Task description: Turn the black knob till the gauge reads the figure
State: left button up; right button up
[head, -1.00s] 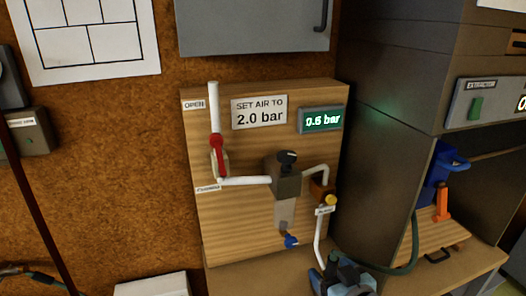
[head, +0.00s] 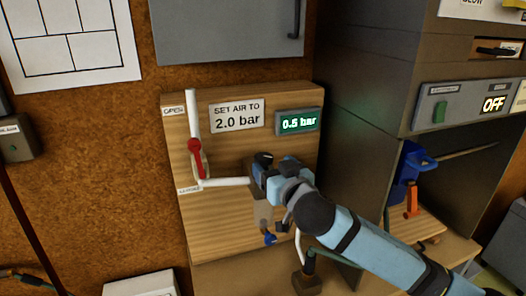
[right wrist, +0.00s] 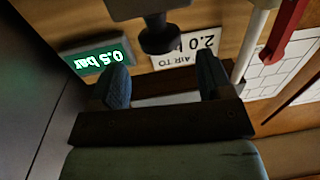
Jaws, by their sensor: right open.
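The black knob (right wrist: 160,38) sits on the regulator on the wooden board (head: 230,225). In the right wrist view it lies just beyond my open right fingers (right wrist: 163,68), roughly centred between them and not visibly gripped. In the head view my right gripper (head: 268,172) is at the regulator and hides most of it. The green gauge (head: 298,122) reads 0.5 bar; it also shows upside down in the right wrist view (right wrist: 98,59). The sign (head: 237,115) says SET AIR TO 2.0 bar. My left gripper is not in view.
A red-handled valve (head: 195,147) on the white pipe stands left of the regulator. A grey cabinet (head: 225,30) hangs above the board. A dark extractor housing (head: 375,110), with its display at OFF, stands close on the right.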

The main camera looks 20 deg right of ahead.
aim_at(266, 159)
jog(key=w, duration=0.3)
jog(key=w+p, duration=0.1)
jog(key=shift+w+a+r, duration=0.1)
jog(key=shift+w+a, duration=0.15)
jog(key=shift+a, duration=0.05)
jog(key=shift+w+a, duration=0.1)
jog(key=shift+w, duration=0.45)
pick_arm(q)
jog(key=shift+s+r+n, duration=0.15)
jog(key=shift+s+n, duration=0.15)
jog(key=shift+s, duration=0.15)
pick_arm(e)
jog(key=shift+w, duration=0.1)
jog(key=shift+c, duration=0.7)
jog(key=c, duration=0.7)
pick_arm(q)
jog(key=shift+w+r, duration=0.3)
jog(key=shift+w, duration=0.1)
pick_arm(e)
jog(key=shift+c, duration=0.2)
jog(key=shift+f, duration=0.2)
